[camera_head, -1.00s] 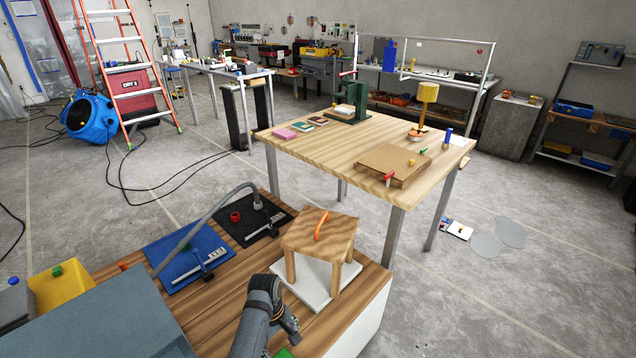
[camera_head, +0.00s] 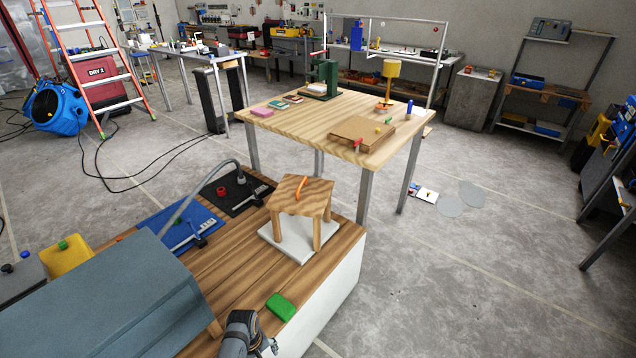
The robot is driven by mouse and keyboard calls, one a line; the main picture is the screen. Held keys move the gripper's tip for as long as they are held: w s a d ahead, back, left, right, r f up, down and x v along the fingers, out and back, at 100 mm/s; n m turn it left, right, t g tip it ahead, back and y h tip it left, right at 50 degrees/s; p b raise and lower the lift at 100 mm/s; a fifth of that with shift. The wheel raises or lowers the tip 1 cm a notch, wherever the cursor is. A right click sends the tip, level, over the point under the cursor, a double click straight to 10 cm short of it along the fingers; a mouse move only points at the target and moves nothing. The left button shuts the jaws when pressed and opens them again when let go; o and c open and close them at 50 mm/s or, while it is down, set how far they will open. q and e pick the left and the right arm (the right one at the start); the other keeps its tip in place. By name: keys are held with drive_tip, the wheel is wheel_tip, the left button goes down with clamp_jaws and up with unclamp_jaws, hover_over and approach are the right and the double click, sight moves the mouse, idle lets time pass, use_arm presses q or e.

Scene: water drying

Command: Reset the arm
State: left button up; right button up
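One of my arms shows at the bottom edge of the head view, with a grey wrist and the start of a gripper (camera_head: 268,348) over the front edge of the wooden bench (camera_head: 240,290). Its fingers are mostly cut off by the frame, so I cannot tell whether it is open or shut. It comes in from the bottom middle, and I take it for my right arm. My other gripper is not in view. A small wooden stool (camera_head: 302,191) with an orange item (camera_head: 301,188) on top stands on a white slab (camera_head: 290,243). A green block (camera_head: 281,306) lies near the gripper.
A grey-blue box (camera_head: 110,300) fills the bench's left. A blue mat (camera_head: 184,235) and black mat (camera_head: 241,196) with a bent grey tube (camera_head: 195,188) lie behind. A wooden table (camera_head: 330,122) stands beyond.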

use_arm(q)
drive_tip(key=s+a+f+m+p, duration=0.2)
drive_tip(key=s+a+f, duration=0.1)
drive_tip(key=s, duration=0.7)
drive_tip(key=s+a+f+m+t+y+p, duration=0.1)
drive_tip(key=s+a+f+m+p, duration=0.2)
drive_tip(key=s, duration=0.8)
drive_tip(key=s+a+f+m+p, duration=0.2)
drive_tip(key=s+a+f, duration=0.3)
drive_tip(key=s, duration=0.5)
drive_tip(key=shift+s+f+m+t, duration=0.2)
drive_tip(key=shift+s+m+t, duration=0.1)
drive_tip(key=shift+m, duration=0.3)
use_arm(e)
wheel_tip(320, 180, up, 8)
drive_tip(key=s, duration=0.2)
